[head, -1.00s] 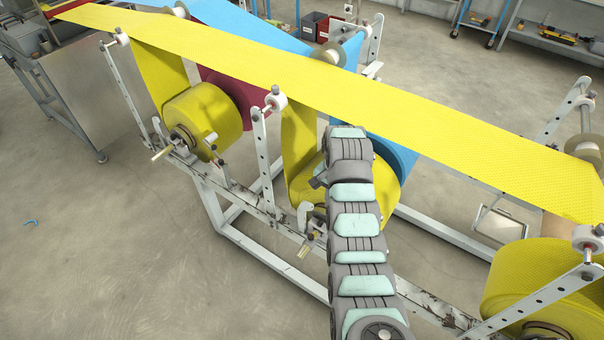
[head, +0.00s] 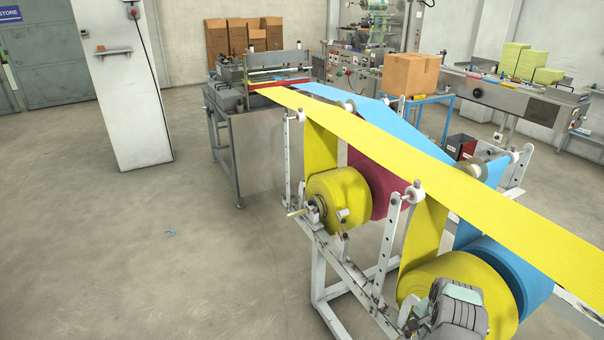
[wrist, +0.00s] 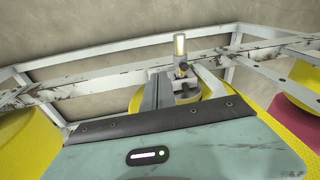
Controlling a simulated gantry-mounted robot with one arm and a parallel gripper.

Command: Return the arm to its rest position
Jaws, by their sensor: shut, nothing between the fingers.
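My arm (head: 460,308) shows at the bottom right of the head view, in front of the nearest yellow roll (head: 440,275). The gripper end is not clear there. In the wrist view my gripper (wrist: 157,92) shows as narrow grey fingers beyond the teal wrist housing (wrist: 190,145). They are shut and empty. Beyond them are a yellow roll's hub (wrist: 205,85) and a spindle with a pale yellow tip (wrist: 180,45). I cannot tell how far the fingers are from these.
A white roll frame (head: 385,245) carries yellow, red (head: 375,185) and blue rolls (head: 510,275). A yellow web (head: 400,150) runs overhead to a machine (head: 240,120) at the back. The floor (head: 120,250) at left is open; a small blue scrap (head: 170,232) lies there.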

